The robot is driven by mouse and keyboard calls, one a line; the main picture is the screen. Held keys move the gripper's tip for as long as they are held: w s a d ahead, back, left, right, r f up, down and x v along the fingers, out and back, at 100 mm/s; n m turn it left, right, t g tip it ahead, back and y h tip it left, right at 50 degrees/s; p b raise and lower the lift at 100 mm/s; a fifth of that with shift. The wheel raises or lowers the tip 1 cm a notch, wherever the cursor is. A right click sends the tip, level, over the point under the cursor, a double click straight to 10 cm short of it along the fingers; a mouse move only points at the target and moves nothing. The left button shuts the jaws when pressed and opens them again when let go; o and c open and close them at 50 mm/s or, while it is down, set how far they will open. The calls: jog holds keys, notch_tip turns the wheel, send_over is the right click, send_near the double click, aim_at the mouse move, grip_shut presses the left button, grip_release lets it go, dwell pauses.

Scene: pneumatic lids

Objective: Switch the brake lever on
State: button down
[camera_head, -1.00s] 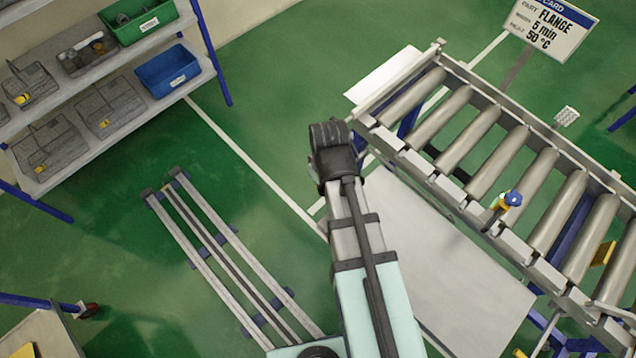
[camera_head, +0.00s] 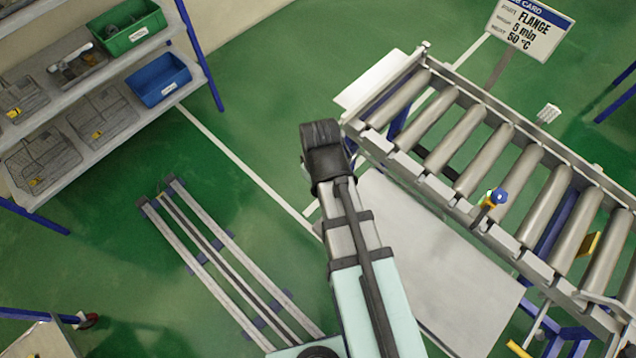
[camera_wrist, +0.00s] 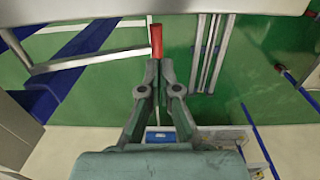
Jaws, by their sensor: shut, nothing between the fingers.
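A red-tipped handle (camera_wrist: 156,40) stands upright at the top middle of the wrist view. It looks like the brake lever, but I cannot tell its on or off position. My gripper (camera_wrist: 158,70) is shut and empty, with its fingertips just below the red part in the picture. I cannot tell whether they touch it. In the head view my black wrist is left of the roller conveyor (camera_head: 455,150), and the fingers are hidden. A small yellow fitting with a blue knob (camera_head: 500,196) sits on the conveyor's near rail.
A sign (camera_head: 530,28) stands behind the conveyor. A shelf on the left holds a green bin (camera_head: 130,30), a blue bin (camera_head: 163,76) and grey trays. A pale panel (camera_head: 430,260) lies below the conveyor.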

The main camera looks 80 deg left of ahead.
notch_tip(320, 180, up, 10)
jog(key=b, duration=0.2)
jog(key=shift+s+d+f, duration=0.2)
jog(key=shift+s+d, duration=0.05)
jog(key=shift+s, duration=0.05)
dwell(0.4)
